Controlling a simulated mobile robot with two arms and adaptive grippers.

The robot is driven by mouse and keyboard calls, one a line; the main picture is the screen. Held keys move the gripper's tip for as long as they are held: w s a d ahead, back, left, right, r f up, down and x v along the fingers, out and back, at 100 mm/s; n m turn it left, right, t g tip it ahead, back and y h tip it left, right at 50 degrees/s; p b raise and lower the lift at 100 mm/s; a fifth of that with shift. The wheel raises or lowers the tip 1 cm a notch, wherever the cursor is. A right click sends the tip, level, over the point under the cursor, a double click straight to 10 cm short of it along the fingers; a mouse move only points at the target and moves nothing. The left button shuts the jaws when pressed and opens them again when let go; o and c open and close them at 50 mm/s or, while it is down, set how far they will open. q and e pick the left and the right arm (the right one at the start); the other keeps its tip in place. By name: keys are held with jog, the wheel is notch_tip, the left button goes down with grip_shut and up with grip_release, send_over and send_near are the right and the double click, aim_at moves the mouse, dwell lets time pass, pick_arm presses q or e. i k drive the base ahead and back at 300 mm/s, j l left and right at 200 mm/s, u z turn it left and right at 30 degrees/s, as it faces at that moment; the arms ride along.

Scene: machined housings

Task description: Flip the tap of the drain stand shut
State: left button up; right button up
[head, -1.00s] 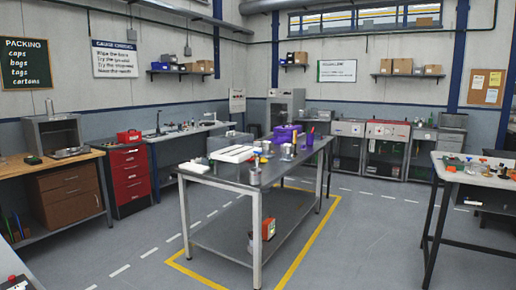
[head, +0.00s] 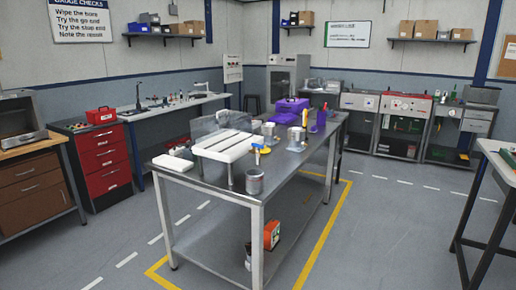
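A white slatted stand (head: 222,146) sits on the near half of the steel table (head: 207,176) in the middle of the room; it looks like the drain stand. A small yellow and blue part (head: 257,151) shows at its right side and may be the tap. It is too small to tell whether it is open or shut. A grey metal cup (head: 254,182) stands near the table's front edge, below and in front of that part. Neither of my grippers is in view.
A white block (head: 173,162) lies at the table's left end. Purple items (head: 290,110) and metal parts stand towards its far end. An orange container (head: 271,233) is on the lower shelf. Floor is clear around the table, inside yellow lines (head: 322,240).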

aim_at(254, 145)
jog(key=i+l, duration=0.45)
jog(key=i+l+u, duration=0.1)
jog(key=i+l, duration=0.75)
jog(key=i+l+u, duration=0.15)
jog(key=i+l, duration=0.25)
jog(key=l, duration=0.15)
jog(key=i+l, duration=0.4)
jog(key=l, duration=0.15)
jog(key=i+l+u, duration=0.1)
jog(key=i+l, duration=0.3)
jog(key=l, duration=0.1)
